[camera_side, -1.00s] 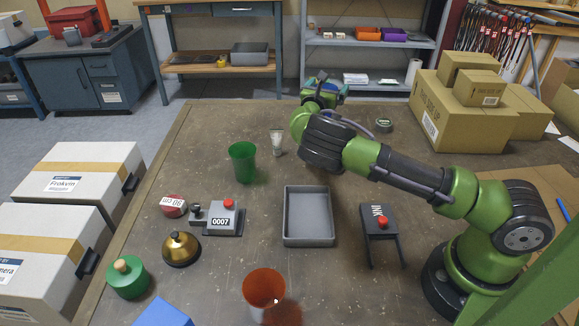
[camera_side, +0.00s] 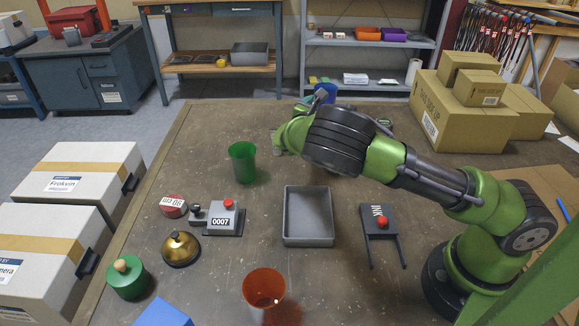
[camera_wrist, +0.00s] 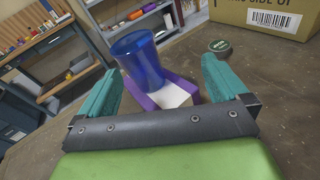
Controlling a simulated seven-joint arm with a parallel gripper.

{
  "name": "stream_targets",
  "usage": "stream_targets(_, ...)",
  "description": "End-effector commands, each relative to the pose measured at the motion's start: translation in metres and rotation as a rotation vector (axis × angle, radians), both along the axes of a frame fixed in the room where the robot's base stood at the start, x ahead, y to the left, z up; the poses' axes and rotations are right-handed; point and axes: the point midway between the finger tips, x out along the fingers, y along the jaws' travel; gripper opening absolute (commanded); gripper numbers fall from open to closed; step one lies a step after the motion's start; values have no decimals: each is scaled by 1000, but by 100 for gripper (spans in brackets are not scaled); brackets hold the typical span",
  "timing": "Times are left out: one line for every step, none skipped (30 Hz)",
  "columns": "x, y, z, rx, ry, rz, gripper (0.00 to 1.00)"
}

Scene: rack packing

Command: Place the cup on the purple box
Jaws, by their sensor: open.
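A blue cup (camera_wrist: 138,60) shows in the wrist view ahead of my gripper, in the gap between the fingers. Its lower end overlaps a purple box (camera_wrist: 182,88) with a white inside or top; it appears to stand on it, but contact is hard to tell. My gripper (camera_wrist: 157,66) is open, with teal fingers wide apart and neither visibly touching the cup. In the side view the blue cup (camera_side: 326,89) shows only partly behind my wrist. The purple box and fingers are mostly hidden there by my arm.
A green cup (camera_side: 243,163) and an orange-red cup (camera_side: 263,290) stand on the table. A grey tray (camera_side: 308,241), an ink stand (camera_side: 380,222), a numbering device (camera_side: 223,220) and a brass bell (camera_side: 181,250) lie nearer. Cardboard boxes (camera_side: 465,110) stand at right.

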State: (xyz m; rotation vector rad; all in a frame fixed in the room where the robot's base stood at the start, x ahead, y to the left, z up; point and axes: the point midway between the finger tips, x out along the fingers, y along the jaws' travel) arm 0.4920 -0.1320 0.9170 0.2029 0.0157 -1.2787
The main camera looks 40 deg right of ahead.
Motion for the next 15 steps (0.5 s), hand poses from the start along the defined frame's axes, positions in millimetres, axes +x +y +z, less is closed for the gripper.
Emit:
stream_targets(-14, -9, -2, 99, -55, -65, 100)
stream_targets(-23, -13, -5, 163, -93, -107, 100)
stream_targets(-36, -16, -8, 253, -147, -167, 100)
stream_targets(-45, -17, -11, 324, -190, -214, 100)
stream_targets(-55, -17, -14, 395, -234, -263, 100)
stream_targets(-68, -15, -16, 490, -295, -331, 100)
stream_targets(-76, -12, -17, 559, -342, -382, 100)
stream_targets(-85, -9, -18, 627, -387, -432, 100)
stream_targets(-95, -2, -17, 715, -446, -498, 100)
stream_targets(-102, 3, -16, 780, -491, -545, 100)
stream_targets(-109, 9, -14, 843, -534, -593, 100)
stream_targets(-117, 18, -9, 924, -592, -655, 100)
stream_targets(-124, 24, -6, 983, -634, -701, 100)
stream_targets(-130, 32, -1, 1042, -677, -747, 100)
stream_targets(-137, 41, 6, 1118, -731, -805, 100)
